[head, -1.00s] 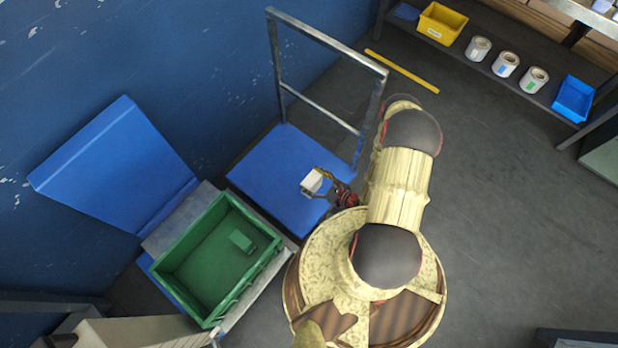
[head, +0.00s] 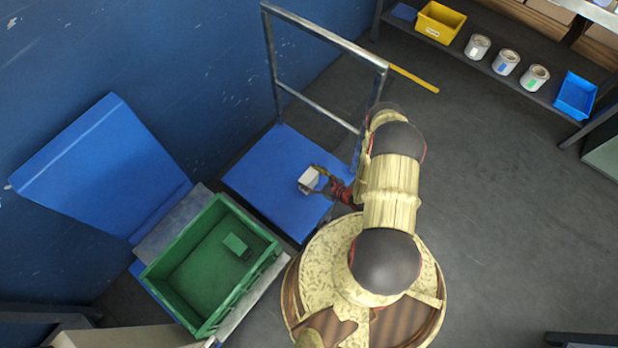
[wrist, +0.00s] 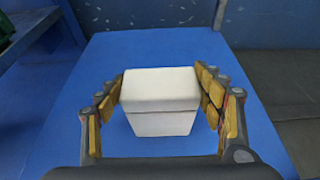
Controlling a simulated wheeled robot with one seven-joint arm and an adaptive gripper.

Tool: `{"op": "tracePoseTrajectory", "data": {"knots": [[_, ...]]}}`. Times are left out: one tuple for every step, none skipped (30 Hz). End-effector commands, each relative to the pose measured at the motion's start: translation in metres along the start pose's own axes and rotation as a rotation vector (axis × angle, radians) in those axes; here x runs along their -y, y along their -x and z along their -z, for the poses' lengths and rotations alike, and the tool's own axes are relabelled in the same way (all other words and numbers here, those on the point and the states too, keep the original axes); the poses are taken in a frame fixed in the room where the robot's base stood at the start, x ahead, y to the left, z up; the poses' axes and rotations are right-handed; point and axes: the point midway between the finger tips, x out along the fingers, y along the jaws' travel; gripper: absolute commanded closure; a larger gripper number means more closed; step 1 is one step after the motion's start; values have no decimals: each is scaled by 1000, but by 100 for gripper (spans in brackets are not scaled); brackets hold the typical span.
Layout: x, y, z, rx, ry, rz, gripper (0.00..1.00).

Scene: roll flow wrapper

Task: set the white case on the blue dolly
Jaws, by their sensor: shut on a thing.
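The white case (head: 309,178) is a small pale box with a lid line. In the wrist view the white case (wrist: 160,100) sits between the two fingers of my gripper (wrist: 160,97), which is shut on it. In the head view my gripper (head: 322,182) holds the case over the right part of the blue dolly deck (head: 265,175). The blue deck (wrist: 155,50) also spreads around the case in the wrist view. I cannot tell whether the case touches the deck.
The dolly's metal handle frame (head: 325,32) rises at its far side. A green crate (head: 180,268) with a small green block (head: 235,244) inside stands left of my base. A blue wall is behind.

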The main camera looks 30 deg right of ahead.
Motion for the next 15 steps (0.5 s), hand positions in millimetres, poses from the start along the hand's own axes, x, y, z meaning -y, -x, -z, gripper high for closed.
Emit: {"op": "tracePoseTrajectory", "data": {"knots": [[0, 0, -1, 1, 0, 0, 63], [0, 0, -1, 0, 0, 0, 63], [0, 0, -1, 0, 0, 0, 63], [0, 0, 0, 0, 0, 0, 63], [0, 0, 0, 0, 0, 0, 63], [0, 0, 2, 0, 0, 0, 63], [0, 0, 2, 0, 0, 0, 31], [0, 0, 2, 0, 0, 0, 30], [0, 0, 2, 0, 0, 0, 27], [0, 0, 2, 0, 0, 0, 26], [0, 0, 2, 0, 0, 0, 24], [0, 0, 2, 0, 0, 0, 22], [0, 0, 2, 0, 0, 0, 20], [0, 0, 2, 0, 0, 0, 18], [0, 0, 2, 0, 0, 0, 16]]}}
